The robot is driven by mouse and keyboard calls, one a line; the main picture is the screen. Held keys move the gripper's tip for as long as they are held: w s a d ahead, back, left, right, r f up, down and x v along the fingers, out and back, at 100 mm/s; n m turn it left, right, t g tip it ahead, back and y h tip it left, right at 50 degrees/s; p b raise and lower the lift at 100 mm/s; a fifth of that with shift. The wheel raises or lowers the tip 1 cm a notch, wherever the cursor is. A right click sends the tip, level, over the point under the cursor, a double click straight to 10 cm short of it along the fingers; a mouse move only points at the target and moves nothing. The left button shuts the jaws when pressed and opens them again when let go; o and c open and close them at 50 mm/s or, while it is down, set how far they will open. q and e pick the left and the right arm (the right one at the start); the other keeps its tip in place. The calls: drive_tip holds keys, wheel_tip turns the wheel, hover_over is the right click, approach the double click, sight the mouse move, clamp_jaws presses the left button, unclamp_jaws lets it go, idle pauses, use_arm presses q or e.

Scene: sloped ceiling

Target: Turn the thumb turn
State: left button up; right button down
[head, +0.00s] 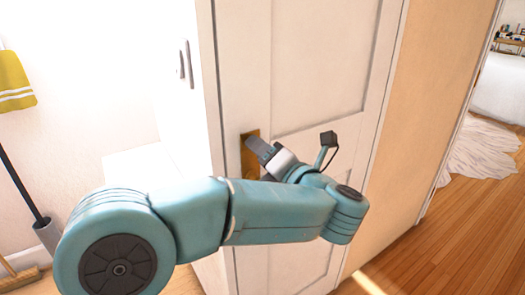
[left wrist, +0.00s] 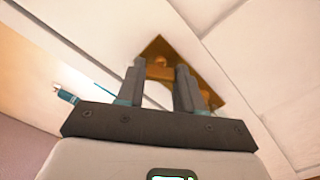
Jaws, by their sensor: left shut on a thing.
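The white door (head: 300,62) has a brass plate (head: 250,168) near its left edge. The brass plate also shows in the left wrist view (left wrist: 206,92), tilted. My left gripper (head: 254,144) reaches the plate from the right, with its fingers against it. In the left wrist view, the two grey fingers of my left gripper (left wrist: 160,78) are a little apart. The brass thumb turn (left wrist: 160,64) sits between them, and they are shut on it. The fingers hide part of the thumb turn, so its exact angle cannot be told. My right gripper is not in view.
A yellow towel (head: 14,80) hangs at the far left, above a dark-handled broom or mop (head: 22,188). A tan wall (head: 422,110) is right of the door. Beyond it are open wooden floor (head: 450,235) and a white rug (head: 482,148).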

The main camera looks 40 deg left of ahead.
use_arm(q)
drive_tip(key=m+p, duration=0.1)
drive_tip(key=m, duration=0.2)
drive_tip(key=shift+r, duration=0.1)
drive_tip(key=m+p, duration=0.1)
drive_tip(key=m, duration=0.1)
drive_tip(key=shift+m, duration=0.3)
drive_tip(key=m+p, duration=0.4)
drive_tip(key=m, duration=0.1)
drive_tip(key=shift+r+m, duration=0.1)
drive_tip(key=shift+m, duration=0.2)
drive_tip(key=m+p, duration=0.5)
drive_tip(key=m, duration=0.1)
drive_tip(key=shift+p, duration=0.4)
drive_tip(key=m+p, duration=0.2)
drive_tip(key=shift+m, duration=0.3)
drive_tip(key=shift+m+p, duration=1.2)
drive_tip(key=shift+p, duration=0.05)
drive_tip(key=shift+f, duration=0.2)
